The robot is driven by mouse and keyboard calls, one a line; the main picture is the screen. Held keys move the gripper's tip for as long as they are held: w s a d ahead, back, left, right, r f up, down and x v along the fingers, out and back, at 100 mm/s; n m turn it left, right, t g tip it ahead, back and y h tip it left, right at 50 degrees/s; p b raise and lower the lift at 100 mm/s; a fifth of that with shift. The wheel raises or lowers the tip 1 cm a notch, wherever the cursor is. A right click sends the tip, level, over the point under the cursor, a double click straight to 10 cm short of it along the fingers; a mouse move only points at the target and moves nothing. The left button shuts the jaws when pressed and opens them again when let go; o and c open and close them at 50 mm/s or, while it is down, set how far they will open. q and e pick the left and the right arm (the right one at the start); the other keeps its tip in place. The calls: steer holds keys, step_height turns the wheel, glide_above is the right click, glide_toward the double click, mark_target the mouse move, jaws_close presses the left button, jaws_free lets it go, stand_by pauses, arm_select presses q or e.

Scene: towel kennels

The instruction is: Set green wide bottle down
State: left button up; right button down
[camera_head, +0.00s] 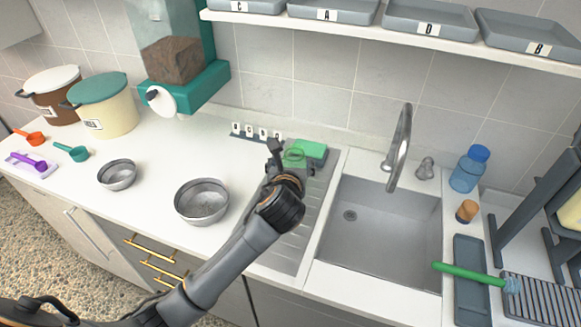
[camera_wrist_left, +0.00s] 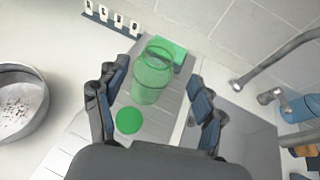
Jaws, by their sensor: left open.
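The green wide bottle (camera_wrist_left: 152,78) is see-through and stands on the ribbed drainboard left of the sink. In the head view it shows only partly (camera_head: 294,155), behind my left gripper (camera_head: 277,162). In the left wrist view my left gripper (camera_wrist_left: 158,105) is open, with one finger on each side of the bottle's near end and gaps visible on both sides. A solid green disc (camera_wrist_left: 128,121) shows between the fingers; I cannot tell whether it belongs to the bottle. My right gripper is not in view.
A green sponge (camera_head: 312,150) lies just behind the bottle, and a labelled hook strip (camera_head: 256,134) is at the wall. A steel bowl (camera_head: 202,201) stands left. The sink (camera_head: 380,235) and faucet (camera_head: 401,145) are right, with a blue bottle (camera_head: 469,169) beyond.

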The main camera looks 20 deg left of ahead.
arm_select(q)
steer(key=shift+v, duration=1.3)
